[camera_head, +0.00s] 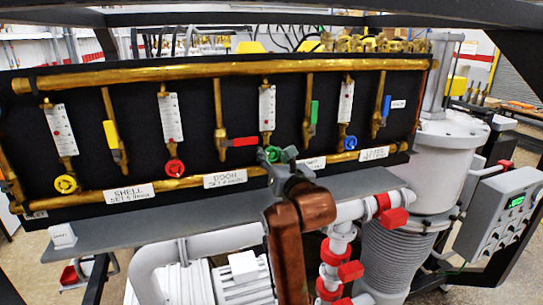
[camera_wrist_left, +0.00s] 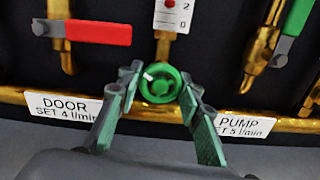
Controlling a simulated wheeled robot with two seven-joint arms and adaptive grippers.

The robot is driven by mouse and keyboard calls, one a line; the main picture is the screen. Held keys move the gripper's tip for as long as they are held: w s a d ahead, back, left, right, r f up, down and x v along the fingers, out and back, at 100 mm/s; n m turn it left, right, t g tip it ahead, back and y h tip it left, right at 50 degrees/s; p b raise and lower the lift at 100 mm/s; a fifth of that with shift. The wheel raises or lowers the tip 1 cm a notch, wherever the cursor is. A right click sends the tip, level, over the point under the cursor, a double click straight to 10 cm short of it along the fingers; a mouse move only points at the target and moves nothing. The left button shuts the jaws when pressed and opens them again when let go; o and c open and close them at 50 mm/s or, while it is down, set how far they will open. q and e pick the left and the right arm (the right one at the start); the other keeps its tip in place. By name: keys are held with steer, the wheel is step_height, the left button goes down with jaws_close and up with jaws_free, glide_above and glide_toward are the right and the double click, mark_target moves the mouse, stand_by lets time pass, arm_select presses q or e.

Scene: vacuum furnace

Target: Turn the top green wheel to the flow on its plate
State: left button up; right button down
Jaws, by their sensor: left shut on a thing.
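The green wheel (camera_wrist_left: 160,84) sits at the foot of a white flow gauge (camera_head: 267,107), on the black panel. In the wrist view the gauge's lower end (camera_wrist_left: 172,16) shows the marks 2 and 0, with a red spot beside the 2. My left gripper (camera_head: 279,158) reaches up to the wheel from below. A white plate (camera_wrist_left: 65,107) left of the wheel reads DOOR, SET 4 l/min. Another plate (camera_wrist_left: 240,122) to the right reads PUMP, SET 5 l/min. My right gripper is not in view.
A red lever (camera_head: 243,142) is left of the wheel and a green lever (camera_head: 314,112) right of it. Red (camera_head: 175,167), yellow (camera_head: 65,184) and blue (camera_head: 350,143) wheels sit under other gauges. A grey shelf (camera_head: 130,230) and white pipes lie below.

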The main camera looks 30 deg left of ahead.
arm_select(q)
steer(key=shift+f+n+b, duration=0.15)
steer(key=shift+n+b, duration=0.55)
steer(key=shift+b, duration=0.4)
steer(key=n+b, duration=0.7)
steer(key=shift+d+b, duration=0.1)
steer(key=shift+b, duration=0.25)
steer(key=n+b, duration=0.2)
steer(key=shift+w+n, duration=0.1)
steer(key=shift+n, duration=0.2)
steer(key=shift+n+b, duration=1.2)
steer(key=shift+n, duration=0.6)
steer(key=shift+r, duration=0.2)
steer(key=o, duration=1.2)
